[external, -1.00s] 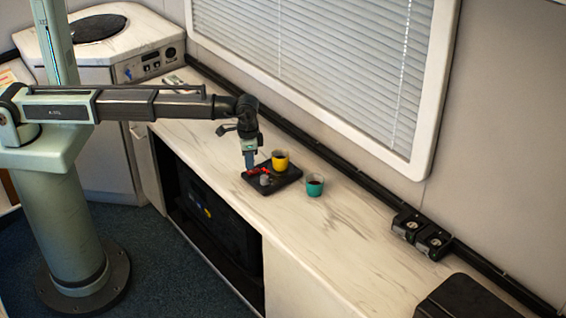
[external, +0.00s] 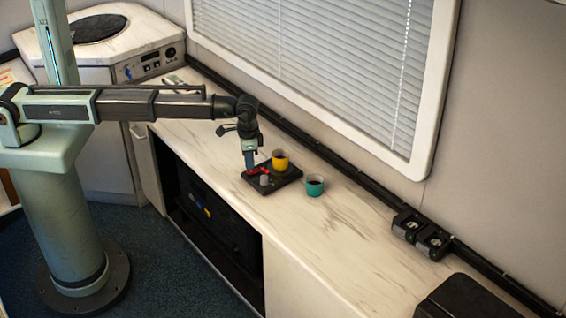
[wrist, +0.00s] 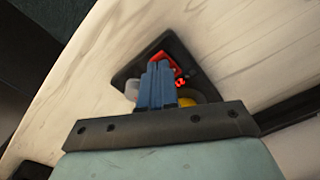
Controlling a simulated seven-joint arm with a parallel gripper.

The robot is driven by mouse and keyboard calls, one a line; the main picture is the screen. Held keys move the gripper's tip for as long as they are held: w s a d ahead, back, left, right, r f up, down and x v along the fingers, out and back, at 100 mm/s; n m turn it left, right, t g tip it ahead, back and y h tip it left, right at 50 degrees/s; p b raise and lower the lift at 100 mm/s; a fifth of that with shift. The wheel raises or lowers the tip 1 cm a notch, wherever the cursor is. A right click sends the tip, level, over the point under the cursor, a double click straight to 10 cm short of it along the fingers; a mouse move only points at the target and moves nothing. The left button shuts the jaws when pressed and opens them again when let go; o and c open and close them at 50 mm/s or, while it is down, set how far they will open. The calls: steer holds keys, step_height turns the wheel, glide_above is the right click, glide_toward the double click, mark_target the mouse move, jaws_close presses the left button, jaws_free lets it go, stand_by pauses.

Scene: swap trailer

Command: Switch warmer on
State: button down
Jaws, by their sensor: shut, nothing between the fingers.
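The warmer (external: 285,182) is a flat black plate on the counter, with a yellow mug (external: 280,161) standing on it. A red part (external: 254,171) and a small grey knob-like piece (external: 264,180) sit at its left side. My gripper (external: 249,167) points down at the warmer's left corner, close beside the red part. Its blue fingers are together and empty. In the wrist view the fingers (wrist: 158,70) cover part of the warmer (wrist: 130,72). The red part (wrist: 177,64), with small bright red marks, shows beside their tips. I cannot tell whether they touch it.
A teal cup (external: 314,186) with dark contents stands just right of the warmer. Black fixtures (external: 421,234) sit by the wall rail, and a black box (external: 468,299) is at the lower right. The counter (external: 350,230) between is clear.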

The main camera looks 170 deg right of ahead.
mark_target(250, 172)
steer(key=shift+f, duration=0.95)
stand_by(0.7)
steer(key=shift+r, duration=3.5)
